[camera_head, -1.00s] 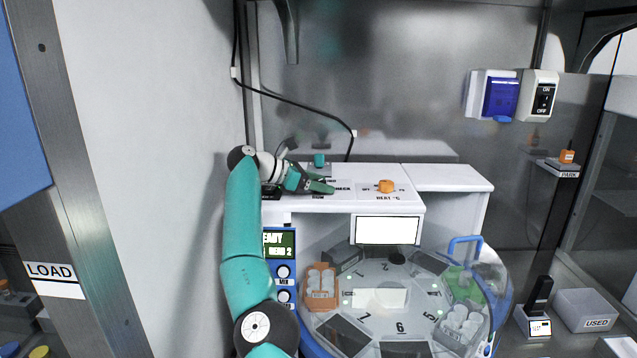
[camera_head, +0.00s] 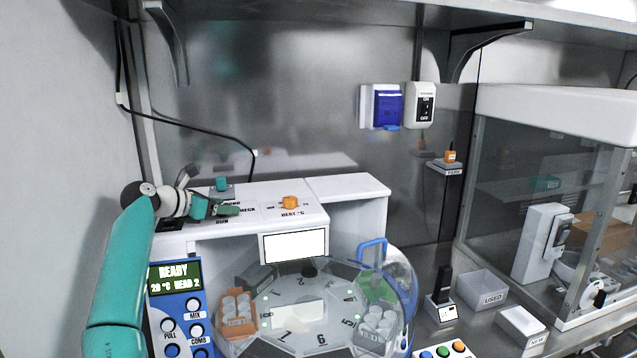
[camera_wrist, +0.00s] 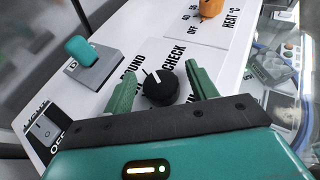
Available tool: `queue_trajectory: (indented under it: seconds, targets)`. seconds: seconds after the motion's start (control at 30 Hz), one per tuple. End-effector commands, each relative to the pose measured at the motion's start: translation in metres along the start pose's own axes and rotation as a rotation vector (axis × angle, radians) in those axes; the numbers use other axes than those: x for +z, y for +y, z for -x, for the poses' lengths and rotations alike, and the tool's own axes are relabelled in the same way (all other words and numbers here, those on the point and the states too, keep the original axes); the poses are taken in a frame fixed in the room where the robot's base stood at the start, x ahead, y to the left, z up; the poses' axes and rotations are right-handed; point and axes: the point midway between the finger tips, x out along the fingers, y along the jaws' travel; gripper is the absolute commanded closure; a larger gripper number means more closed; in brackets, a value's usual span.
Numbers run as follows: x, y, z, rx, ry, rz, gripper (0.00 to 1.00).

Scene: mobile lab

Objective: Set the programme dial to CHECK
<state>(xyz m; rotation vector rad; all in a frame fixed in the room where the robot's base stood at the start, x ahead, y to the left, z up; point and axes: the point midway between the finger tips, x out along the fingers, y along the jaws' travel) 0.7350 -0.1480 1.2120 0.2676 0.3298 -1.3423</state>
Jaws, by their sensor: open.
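The programme dial (camera_wrist: 158,88) is a round black knob with a white pointer line on the white panel, seen in the wrist view. Its pointer faces up and slightly left, near the gap between the ROUND (camera_wrist: 131,60) and CHECK (camera_wrist: 174,58) labels; I cannot tell exactly which it meets. My gripper (camera_wrist: 161,74) is open, with one green finger on each side of the dial. I cannot tell whether the fingers touch it. In the head view my gripper (camera_head: 230,209) is low over the left of the machine's white top and hides the dial.
An orange HEAT knob (camera_head: 290,202) stands to the right. A round carousel (camera_head: 300,315) with tube racks lies below. A steel wall (camera_head: 300,110) rises behind.

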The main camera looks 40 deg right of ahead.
Motion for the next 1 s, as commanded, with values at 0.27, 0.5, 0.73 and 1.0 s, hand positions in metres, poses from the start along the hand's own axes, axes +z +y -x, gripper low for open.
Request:
queue_trajectory:
  seconds: [0.27,0.5,0.73,1.0]
  targets:
    - [0.0002,-0.0013,0.0013,0.190,0.005,0.073,0.43]
    - [0.0001,-0.0015,0.0008,0.370,0.005,0.146,0.43]
    - [0.0007,-0.0012,0.0003,0.491,0.004,0.196,0.43]
    - [0.0009,-0.0011,-0.0002,0.595,0.004,0.240,0.43]
